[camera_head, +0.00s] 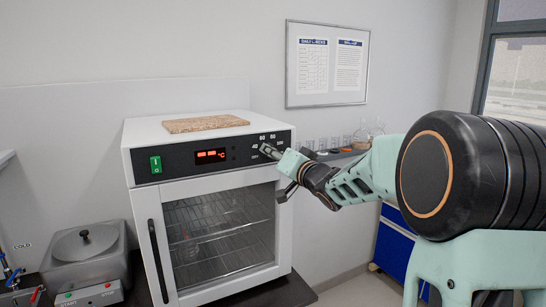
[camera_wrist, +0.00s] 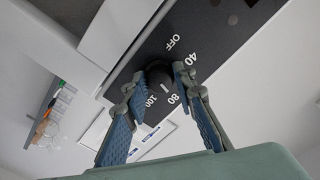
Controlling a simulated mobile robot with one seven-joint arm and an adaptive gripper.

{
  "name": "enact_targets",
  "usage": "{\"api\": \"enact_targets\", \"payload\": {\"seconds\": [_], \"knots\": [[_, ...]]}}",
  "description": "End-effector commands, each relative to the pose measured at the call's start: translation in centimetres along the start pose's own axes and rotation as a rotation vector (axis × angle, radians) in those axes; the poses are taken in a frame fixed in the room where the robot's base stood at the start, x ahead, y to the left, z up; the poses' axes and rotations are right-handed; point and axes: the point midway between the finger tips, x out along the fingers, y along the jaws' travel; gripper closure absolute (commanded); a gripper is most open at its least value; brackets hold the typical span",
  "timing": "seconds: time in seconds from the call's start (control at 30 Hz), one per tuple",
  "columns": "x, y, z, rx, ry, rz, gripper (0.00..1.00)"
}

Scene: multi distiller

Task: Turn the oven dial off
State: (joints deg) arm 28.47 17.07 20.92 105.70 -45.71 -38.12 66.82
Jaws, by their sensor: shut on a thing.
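The oven (camera_head: 140,132) is a white box with a black control panel, a lit red display (camera_head: 210,155) and a glass door that is closed. Its round black dial (camera_wrist: 158,72) is at the panel's right end, between my gripper's fingertips. My gripper (camera_wrist: 158,84) is shut on the dial, one finger on each side. In the wrist view, a short pale mark on the dial appears on the side of the 80 and 100 labels, away from OFF (camera_wrist: 174,43). In the head view my gripper (camera_head: 270,151) reaches the panel from the right and covers most of the dial.
A cork-coloured board (camera_head: 205,123) lies on top of the oven. A green switch (camera_head: 155,165) is at the panel's left. A steel water bath (camera_head: 88,255) stands at lower left. A shelf with glassware (camera_head: 335,152) is behind my arm.

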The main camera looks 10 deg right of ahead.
Motion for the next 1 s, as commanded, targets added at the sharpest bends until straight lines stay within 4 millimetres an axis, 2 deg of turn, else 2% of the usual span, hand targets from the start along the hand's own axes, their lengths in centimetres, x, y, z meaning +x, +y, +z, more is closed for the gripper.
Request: {"api": "enact_targets", "payload": {"seconds": [1.0], "knots": [[0.03,0.14,0.13,-0.958,0.003,-0.002,1.00]]}}
